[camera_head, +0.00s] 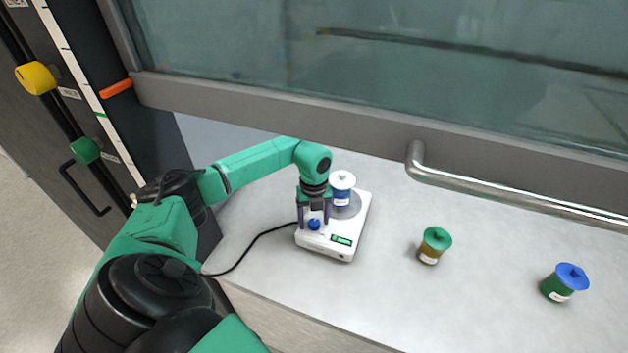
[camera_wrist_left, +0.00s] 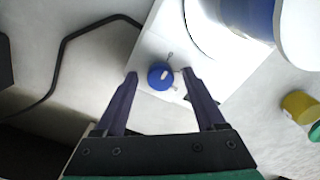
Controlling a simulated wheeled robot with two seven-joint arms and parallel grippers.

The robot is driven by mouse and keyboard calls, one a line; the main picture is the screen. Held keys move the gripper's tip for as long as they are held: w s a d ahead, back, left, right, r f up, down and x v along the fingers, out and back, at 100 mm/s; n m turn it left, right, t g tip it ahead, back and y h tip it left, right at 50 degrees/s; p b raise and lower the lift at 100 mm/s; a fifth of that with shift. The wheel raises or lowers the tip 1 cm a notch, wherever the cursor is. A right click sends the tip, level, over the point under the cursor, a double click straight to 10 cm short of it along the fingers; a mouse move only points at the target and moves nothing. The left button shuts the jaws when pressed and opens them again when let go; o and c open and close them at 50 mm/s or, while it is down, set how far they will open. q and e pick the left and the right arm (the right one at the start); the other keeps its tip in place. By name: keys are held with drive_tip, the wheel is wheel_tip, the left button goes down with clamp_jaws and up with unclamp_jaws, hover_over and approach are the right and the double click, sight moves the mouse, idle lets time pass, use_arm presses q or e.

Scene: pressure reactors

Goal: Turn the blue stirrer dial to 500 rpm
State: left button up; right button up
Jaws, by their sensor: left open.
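The white stirrer (camera_head: 326,246) stands on the bench below the raised glass sash. Its blue dial (camera_head: 314,224) is on the front left of its top, beside a small green display (camera_head: 341,240). My left gripper (camera_head: 314,218) points down over the dial, fingers apart. In the left wrist view the blue dial (camera_wrist_left: 160,76) with a pale mark lies between the two open fingertips (camera_wrist_left: 158,74), with a gap on each side. A white-lidded jar with a blue band (camera_head: 342,188) stands on the stirrer's round plate. The display's digits are too small to read. My right gripper is not in view.
A green-lidded jar (camera_head: 434,246) and a blue-lidded jar (camera_head: 564,282) stand to the right on the bench. A black cable (camera_head: 246,250) runs left from the stirrer. The sash's metal handle (camera_head: 510,198) crosses above. Yellow and green knobs are at the left.

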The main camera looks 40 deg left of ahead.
use_arm(q)
clamp_jaws()
